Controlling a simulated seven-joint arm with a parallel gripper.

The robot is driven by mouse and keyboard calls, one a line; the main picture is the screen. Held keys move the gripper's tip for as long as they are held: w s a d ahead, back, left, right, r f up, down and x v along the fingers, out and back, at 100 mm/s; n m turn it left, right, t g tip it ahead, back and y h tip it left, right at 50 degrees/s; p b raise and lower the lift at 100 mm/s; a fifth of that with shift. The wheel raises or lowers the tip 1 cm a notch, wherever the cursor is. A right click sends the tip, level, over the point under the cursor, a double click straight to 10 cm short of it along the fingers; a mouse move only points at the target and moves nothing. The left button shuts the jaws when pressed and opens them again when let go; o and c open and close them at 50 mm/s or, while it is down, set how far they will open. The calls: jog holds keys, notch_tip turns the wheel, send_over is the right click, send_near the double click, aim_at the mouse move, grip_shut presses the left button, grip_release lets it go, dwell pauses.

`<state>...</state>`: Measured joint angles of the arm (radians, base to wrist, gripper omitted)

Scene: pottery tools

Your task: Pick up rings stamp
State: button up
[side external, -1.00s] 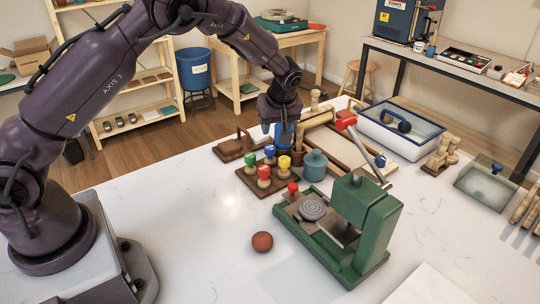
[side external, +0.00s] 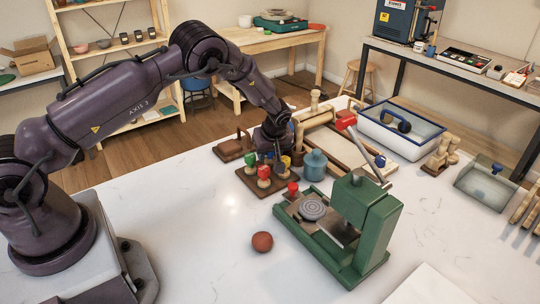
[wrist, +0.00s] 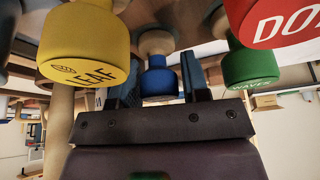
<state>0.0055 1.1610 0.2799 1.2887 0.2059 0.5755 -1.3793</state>
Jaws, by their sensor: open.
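My gripper (wrist: 158,88) is open, with its two fingers pointing at a blue-headed stamp (wrist: 158,84) that shows between them in the wrist view. No label is readable on the blue head; the other labels read LEAF, WAVES and, partly cut off, DOT, so it appears to be the rings stamp. In the side view my gripper (side external: 272,152) is low over the back of the wooden stamp board (side external: 250,186) and hides the blue stamp there. I cannot tell whether the fingers touch it.
Close around my fingers are the yellow LEAF stamp (wrist: 85,42), the green stamp (wrist: 248,66) and the red stamp (wrist: 280,18). A teal jar (side external: 314,166) stands right of the board. A green press (side external: 365,225) and a reddish ball (side external: 262,241) are in front.

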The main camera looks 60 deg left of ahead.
jog(key=shift+a+f, duration=0.15)
jog(key=shift+f, duration=0.25)
jog(key=shift+c, duration=0.3)
jog(key=c, duration=0.5)
jog(key=shift+r, duration=0.1)
